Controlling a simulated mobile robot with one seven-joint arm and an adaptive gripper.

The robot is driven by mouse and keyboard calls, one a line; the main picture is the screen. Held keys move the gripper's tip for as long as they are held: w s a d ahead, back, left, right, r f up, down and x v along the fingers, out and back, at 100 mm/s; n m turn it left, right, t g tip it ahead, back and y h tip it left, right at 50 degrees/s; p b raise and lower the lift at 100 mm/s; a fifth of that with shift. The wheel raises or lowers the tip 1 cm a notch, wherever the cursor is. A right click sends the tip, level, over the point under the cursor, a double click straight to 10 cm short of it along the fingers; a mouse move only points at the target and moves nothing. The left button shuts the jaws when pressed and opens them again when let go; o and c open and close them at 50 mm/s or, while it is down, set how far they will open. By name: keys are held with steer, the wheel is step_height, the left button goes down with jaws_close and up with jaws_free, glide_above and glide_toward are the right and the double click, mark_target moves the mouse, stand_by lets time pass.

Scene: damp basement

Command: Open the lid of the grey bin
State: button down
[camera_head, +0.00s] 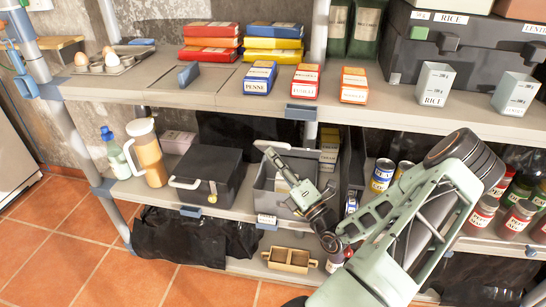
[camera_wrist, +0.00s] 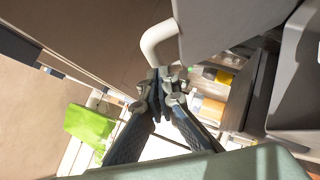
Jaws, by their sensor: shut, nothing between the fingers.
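The grey bin (camera_head: 262,198) stands on the lower shelf, right of a dark lidded box, partly hidden by my arm. Small cartons (camera_head: 328,152) show at its back right, so its top looks at least partly open. A pale handle (camera_head: 261,145) shows at its upper back; the lid's exact angle is hard to tell. In the wrist view the pale handle (camera_wrist: 158,42) sticks out from a grey panel (camera_wrist: 215,22). My gripper (camera_wrist: 162,78) is shut and empty, its fingertips just below the handle; contact cannot be told. It also shows in the head view (camera_head: 270,153).
The dark box (camera_head: 205,165) with a white handle stands close on the left, with a jug (camera_head: 147,152) beyond it. Cans (camera_head: 382,175) and jars stand to the right. The upper shelf (camera_head: 220,85) overhangs the bin and carries packets. A wooden caddy (camera_head: 290,259) sits below.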

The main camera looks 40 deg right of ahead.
steer(key=d+r+m+p, duration=0.1)
steer(key=p, duration=0.2)
steer(key=w+r+g+h+p, duration=0.1)
steer(key=r+p, duration=0.1)
steer(key=p, duration=0.1)
steer(key=w+d+r+m+p, duration=0.1)
steer(key=p, duration=0.3)
steer(key=shift+w+d+r+m+g, duration=0.15)
steer(key=shift+d+r+m+g, duration=0.15)
steer(key=shift+d+r, duration=0.1)
steer(key=w+d+r+m+g+p, duration=0.2)
steer(key=w+d+p, duration=0.3)
steer(key=p, duration=0.4)
steer(key=shift+w+d+r+m+h, duration=0.3)
steer(key=shift+d+r+m, duration=0.1)
steer(key=shift+d+r, duration=0.3)
steer(key=shift+s, duration=0.15)
